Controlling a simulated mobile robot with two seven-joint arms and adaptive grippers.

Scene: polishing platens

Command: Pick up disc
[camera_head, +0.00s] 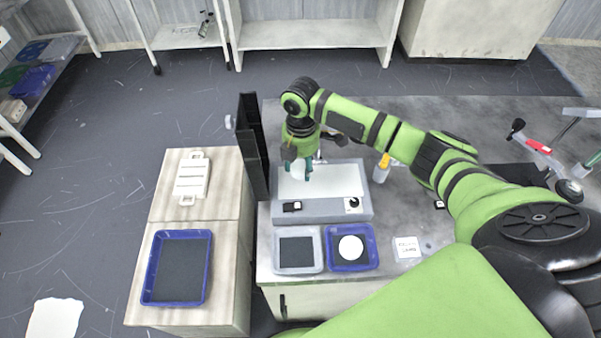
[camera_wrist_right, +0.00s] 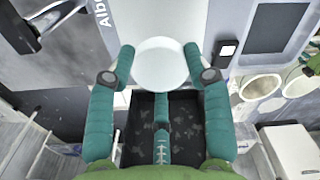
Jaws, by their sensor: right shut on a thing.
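My right gripper (camera_head: 305,172) is shut on a white disc (camera_wrist_right: 160,64), holding it between its two teal fingertips. The right gripper also shows in the wrist view (camera_wrist_right: 159,62), with one finger on each side of the disc. In the head view the held disc (camera_head: 297,169) is partly hidden by the fingers, over the back part of a grey machine with a pale top (camera_head: 320,186). A second white disc (camera_head: 351,247) lies in a small blue tray (camera_head: 372,261) at the bench's front. My left gripper is not in view.
A grey tray with a dark mat (camera_head: 297,269) sits left of the small blue tray. A tall black panel (camera_head: 250,140) stands left of the machine. A larger blue tray (camera_head: 178,270) and a white rack (camera_head: 191,178) are on the left cabinets. A labelled white card (camera_head: 407,247) lies right.

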